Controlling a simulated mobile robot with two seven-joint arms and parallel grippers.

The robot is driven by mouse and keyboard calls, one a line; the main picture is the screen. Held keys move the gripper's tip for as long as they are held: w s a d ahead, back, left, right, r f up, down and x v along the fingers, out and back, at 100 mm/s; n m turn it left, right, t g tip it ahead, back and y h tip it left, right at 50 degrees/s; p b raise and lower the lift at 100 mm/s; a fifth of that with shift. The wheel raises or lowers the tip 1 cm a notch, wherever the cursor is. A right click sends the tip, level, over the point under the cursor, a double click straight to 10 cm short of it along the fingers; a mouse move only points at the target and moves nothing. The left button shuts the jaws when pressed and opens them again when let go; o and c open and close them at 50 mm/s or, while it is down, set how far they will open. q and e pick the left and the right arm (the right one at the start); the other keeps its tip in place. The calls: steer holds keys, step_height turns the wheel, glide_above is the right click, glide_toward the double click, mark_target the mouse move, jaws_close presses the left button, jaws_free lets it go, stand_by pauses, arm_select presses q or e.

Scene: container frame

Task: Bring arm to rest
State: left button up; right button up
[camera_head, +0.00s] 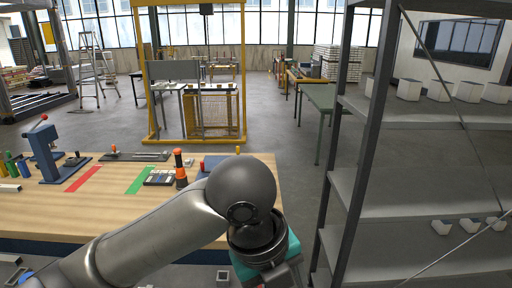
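My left arm (160,235) comes in from the lower left, across the front of the wooden workbench (115,215). It bends at a dark rounded joint (241,188) near the bench's right end, then points down. Below the joint is a dark ring and a teal part; I cannot tell whether the teal part belongs to my gripper. The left fingertips do not show, as the bottom edge cuts off the view there. My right gripper is not in view.
The bench holds a blue press (43,150), a red strip (84,178), a green strip (141,179) and an orange-black upright tool (180,168). A grey metal shelf rack (400,190) with small white-and-blue bins stands close on the right. Open floor lies beyond the bench.

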arm_select(q)
step_height(320, 180, down, 9)
steer(key=s+a+n+t+h, duration=0.2)
steer(key=n+h, duration=0.1)
steer(key=n, duration=1.3)
steer(key=s+a+f+n+y, duration=0.3)
steer(key=s+a+f+n, duration=0.3)
steer(key=a, duration=0.3)
steer(key=s+a+f+n+y, duration=0.3)
steer(key=s+a+f+n, duration=0.2)
steer(key=a+n, duration=0.35)
step_height(320, 180, down, 32)
steer(key=s+g+b, duration=0.1)
steer(key=b, duration=0.9)
steer(key=s+a+f+b, duration=0.1)
steer(key=s+f+b, duration=0.3)
steer(key=s+f, duration=0.3)
steer(key=s+a+f+g+b, duration=0.1)
steer(key=s+f+b, duration=0.3)
steer(key=s+f, duration=0.4)
step_height(320, 180, down, 7)
steer(key=shift+s+a+f+m, duration=0.2)
steer(key=shift+a+m, duration=0.25)
steer(key=shift+a, duration=0.1)
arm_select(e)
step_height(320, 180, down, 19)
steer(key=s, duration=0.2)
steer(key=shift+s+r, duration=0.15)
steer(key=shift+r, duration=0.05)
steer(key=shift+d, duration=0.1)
